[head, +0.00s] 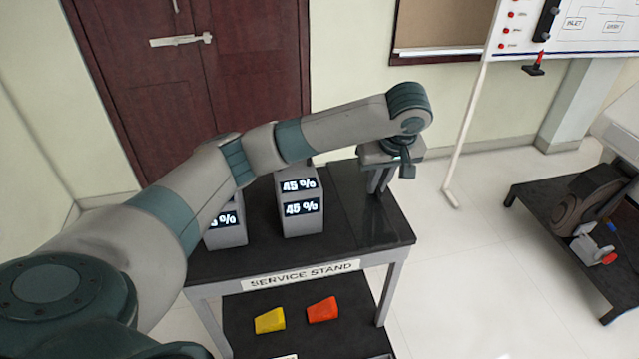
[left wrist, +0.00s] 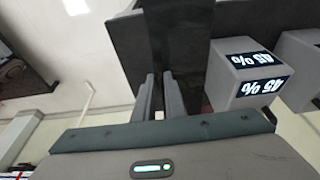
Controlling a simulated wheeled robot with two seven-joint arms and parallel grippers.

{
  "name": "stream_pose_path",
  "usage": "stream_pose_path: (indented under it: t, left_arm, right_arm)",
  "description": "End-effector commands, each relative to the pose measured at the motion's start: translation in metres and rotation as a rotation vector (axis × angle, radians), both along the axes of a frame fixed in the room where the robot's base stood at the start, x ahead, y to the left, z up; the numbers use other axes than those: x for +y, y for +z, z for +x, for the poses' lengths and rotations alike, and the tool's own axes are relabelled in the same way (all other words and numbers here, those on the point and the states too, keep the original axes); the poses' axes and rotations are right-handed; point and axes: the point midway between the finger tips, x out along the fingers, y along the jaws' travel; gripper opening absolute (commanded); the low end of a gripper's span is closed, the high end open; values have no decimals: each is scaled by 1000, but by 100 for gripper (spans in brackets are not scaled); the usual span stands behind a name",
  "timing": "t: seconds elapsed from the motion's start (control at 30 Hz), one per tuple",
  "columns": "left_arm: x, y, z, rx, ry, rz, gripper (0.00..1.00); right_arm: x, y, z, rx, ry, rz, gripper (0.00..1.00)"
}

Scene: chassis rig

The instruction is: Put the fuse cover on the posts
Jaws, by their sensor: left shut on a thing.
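My left gripper (head: 377,185) points down over the right end of the service stand (head: 230,262). Its two fingers also show close together in the left wrist view (left wrist: 158,92). I cannot pick out a fuse cover anywhere else. At the right, a low dark rig (head: 545,225) carries a dark wheel (head: 585,195) and a small white, blue and red assembly (head: 592,247). I cannot make out separate posts on it. My right gripper is not in view.
A yellow wedge (head: 270,320) and an orange wedge (head: 323,309) lie on the lower shelf. Clear floor (head: 470,270) separates stand and rig. A whiteboard (head: 575,30) stands behind.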

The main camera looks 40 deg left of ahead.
Motion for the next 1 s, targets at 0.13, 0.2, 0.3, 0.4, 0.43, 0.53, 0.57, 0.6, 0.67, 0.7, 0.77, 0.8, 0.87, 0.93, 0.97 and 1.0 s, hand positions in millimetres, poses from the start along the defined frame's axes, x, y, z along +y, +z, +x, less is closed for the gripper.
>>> stream_pose_path:
  t: [0.13, 0.2, 0.3, 0.4, 0.43, 0.53, 0.57, 0.6, 0.67, 0.7, 0.77, 0.8, 0.87, 0.93, 0.97, 1.0]
  left_arm:
    - [19, -13, 7, 3, 5, 0, 0]
    - [31, -16, 12, 3, 8, 3, 0]
    - [49, -28, 20, 3, 7, 3, 0]
    - [66, -39, 27, 3, 6, 3, 0]
    - [71, -42, 30, 3, 6, 3, 0]
    - [85, -52, 37, 2, 4, 3, 0]
    - [88, -55, 38, 2, 4, 2, 0]
    - [93, -58, 40, 2, 4, 2, 0]
    - [97, -61, 43, 1, 3, 1, 0]
    - [99, -63, 43, 1, 2, 2, 0]
    - [100, -65, 44, 0, 1, 1, 0]
    - [101, -65, 45, 0, 1, 1, 0]
    - [100, -66, 45, 0, 0, 0, 0]
    - [100, -66, 45, 0, 0, 0, 0]
    - [100, -65, 45, 0, 0, 0, 0]
    - [100, -65, 45, 1, 0, 1, 0]
  right_arm:
    - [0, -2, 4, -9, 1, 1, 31]
    - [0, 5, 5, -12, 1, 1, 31]
    - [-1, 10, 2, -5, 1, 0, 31]
    - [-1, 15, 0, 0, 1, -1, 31]
    - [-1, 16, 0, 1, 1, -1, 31]
    - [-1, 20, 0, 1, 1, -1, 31]
    - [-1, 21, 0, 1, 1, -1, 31]
    - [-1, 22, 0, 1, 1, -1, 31]
    - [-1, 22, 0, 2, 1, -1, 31]
    - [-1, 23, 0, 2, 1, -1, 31]
    - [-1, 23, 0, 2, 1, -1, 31]
    - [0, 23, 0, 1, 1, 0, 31]
    - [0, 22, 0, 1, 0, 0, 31]
    - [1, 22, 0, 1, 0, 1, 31]
    - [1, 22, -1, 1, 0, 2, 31]
    - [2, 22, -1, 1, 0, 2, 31]
